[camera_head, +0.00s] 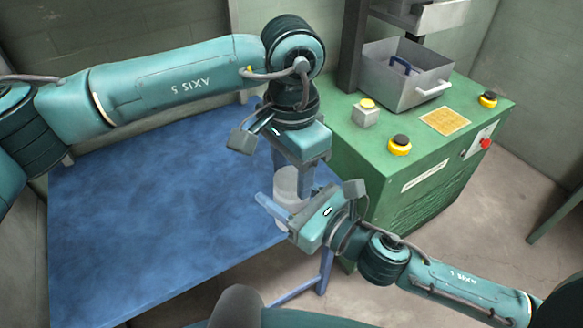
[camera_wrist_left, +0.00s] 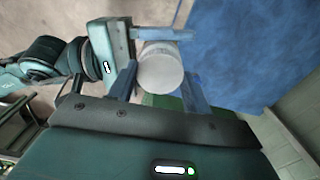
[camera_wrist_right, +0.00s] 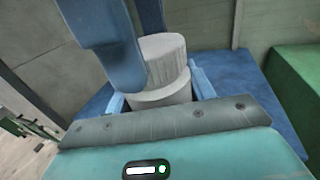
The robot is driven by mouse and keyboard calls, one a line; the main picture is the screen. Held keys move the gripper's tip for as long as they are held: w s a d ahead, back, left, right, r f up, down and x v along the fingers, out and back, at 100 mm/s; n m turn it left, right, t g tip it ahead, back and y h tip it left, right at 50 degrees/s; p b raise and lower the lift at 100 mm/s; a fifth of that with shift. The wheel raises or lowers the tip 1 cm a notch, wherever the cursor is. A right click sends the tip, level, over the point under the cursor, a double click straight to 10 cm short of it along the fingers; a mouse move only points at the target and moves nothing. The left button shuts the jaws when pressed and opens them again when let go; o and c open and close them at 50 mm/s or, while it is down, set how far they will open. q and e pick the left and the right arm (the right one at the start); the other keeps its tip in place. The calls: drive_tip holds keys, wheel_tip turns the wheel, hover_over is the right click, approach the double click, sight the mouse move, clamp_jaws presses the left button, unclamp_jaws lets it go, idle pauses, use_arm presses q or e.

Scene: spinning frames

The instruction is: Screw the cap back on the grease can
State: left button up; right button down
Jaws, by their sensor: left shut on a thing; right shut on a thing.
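The pale grey-white grease can (camera_head: 287,188) is held upright at the right edge of the blue table. Its ribbed round cap (camera_wrist_right: 163,55) sits on top of the can body (camera_wrist_right: 160,93), with a visible seam between them. Whether the threads are engaged cannot be told. My left gripper (camera_head: 292,177) comes from above, its fingers shut on the cap's sides; the cap's flat top (camera_wrist_left: 160,75) faces the left wrist view. My right gripper (camera_head: 284,206) comes from the front right, its fingers shut around the can body below the cap.
The blue table (camera_head: 140,210) is bare to the left. A green machine cabinet (camera_head: 430,195) stands close on the right, with yellow and black buttons, a red knob and a grey metal bin (camera_head: 405,75) on it. Both grippers are very close together.

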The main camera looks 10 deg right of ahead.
use_arm(q)
drive_tip(key=o, duration=0.9)
drive_tip(key=shift+o, duration=0.2)
drive_tip(key=shift+r, duration=2.3)
drive_tip(key=shift+c, duration=0.4)
